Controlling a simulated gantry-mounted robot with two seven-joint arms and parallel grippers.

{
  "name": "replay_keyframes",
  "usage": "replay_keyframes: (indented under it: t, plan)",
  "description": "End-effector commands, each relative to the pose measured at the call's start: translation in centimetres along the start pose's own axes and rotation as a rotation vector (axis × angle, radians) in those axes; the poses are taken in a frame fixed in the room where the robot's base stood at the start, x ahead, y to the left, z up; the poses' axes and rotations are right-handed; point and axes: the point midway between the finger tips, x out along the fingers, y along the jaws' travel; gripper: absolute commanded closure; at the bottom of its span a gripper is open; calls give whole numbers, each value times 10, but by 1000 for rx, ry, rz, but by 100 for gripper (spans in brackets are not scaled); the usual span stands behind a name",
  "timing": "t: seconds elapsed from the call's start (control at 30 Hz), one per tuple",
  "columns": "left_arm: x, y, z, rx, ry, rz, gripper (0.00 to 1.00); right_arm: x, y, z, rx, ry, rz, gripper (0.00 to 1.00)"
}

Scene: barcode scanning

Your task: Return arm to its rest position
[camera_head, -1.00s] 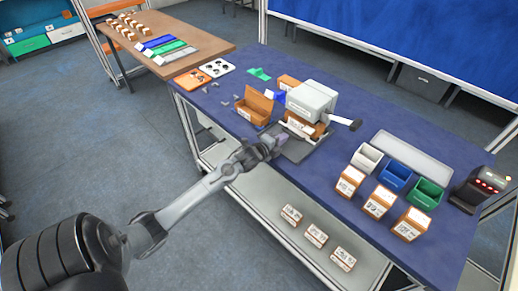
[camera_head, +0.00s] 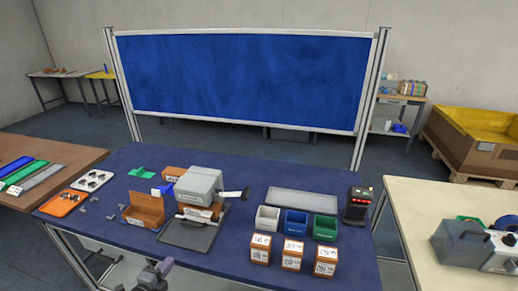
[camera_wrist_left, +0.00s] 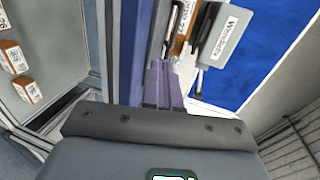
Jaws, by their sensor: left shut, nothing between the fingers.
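My left gripper (camera_head: 164,267) shows at the bottom edge of the head view, in front of the blue table (camera_head: 235,262). It is shut and empty. Most of my left arm is outside the head view. In the left wrist view the gripper's purple-grey fingers (camera_wrist_left: 164,88) are together, with nothing between them. My right gripper is in neither view.
A grey machine (camera_head: 199,184), an open brown box (camera_head: 146,208), coloured bins (camera_head: 296,223) and labelled boxes (camera_head: 292,254) stand on the blue table. A blue panel (camera_head: 245,75) stands behind. A pale table (camera_head: 415,215) is at the right.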

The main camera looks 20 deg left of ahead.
Motion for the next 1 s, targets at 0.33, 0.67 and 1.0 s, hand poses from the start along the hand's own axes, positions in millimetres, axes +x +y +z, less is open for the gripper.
replay_keyframes:
  t: [0.33,0.67,1.0]
  plan:
    - [-96,71,-166,-428,56,369,100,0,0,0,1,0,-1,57]
    - [-203,81,-226,-947,-279,824,100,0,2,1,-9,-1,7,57]
    - [-249,43,-213,-1123,-568,925,100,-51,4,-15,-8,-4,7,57]
